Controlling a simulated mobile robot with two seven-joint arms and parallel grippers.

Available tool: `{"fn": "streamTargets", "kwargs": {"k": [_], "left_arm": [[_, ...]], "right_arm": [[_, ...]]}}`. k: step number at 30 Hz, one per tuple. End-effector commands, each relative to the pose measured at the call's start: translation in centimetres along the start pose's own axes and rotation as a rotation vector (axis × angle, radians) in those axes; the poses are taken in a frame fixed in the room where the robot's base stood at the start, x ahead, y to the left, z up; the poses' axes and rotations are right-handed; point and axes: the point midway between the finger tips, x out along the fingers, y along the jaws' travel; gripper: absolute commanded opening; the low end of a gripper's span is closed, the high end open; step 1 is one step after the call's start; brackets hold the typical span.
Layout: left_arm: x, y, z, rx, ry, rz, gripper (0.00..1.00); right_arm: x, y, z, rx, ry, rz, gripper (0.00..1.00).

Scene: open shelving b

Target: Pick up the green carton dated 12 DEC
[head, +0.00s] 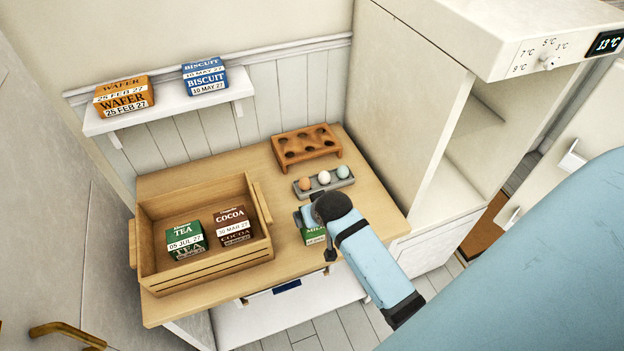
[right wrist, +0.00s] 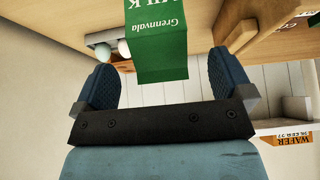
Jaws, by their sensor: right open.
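A green milk carton (head: 314,238) stands on the wooden counter, partly covered by my right gripper (head: 316,232); its date is too small to read. In the right wrist view the green carton (right wrist: 160,45) lies between the two spread fingers of the right gripper (right wrist: 162,70), with gaps on both sides. The right gripper is open and holds nothing. A second green carton, a tea carton (head: 187,240) dated 05 JUL 27, is in the wooden crate (head: 205,269). My left gripper is not in view.
A brown cocoa carton (head: 233,226) shares the crate. An egg holder (head: 325,186) with three eggs and an empty wooden egg rack (head: 306,148) are behind the milk carton. A wall shelf (head: 171,108) holds wafer (head: 124,96) and biscuit (head: 205,76) boxes. A tall white cabinet (head: 400,110) borders the counter's right side.

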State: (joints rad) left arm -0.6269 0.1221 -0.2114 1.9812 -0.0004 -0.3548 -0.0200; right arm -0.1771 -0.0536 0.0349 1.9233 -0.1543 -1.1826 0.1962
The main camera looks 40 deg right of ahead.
Motion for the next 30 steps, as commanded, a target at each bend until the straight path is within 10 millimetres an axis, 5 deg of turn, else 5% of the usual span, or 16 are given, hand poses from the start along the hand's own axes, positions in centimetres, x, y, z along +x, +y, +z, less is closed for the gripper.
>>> {"fn": "streamTargets", "kwargs": {"k": [13,22,30], "left_arm": [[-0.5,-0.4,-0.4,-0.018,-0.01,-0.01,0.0],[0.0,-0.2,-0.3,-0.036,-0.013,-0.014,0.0],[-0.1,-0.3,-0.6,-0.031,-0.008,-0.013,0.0]], "right_arm": [[5.0,0.2,-0.5,-0.001,-0.002,0.0,0.98],[5.6,0.2,-0.5,0.0,-0.001,0.0,0.98],[5.6,0.2,-0.5,0.0,-0.001,0.0,0.38]]}}
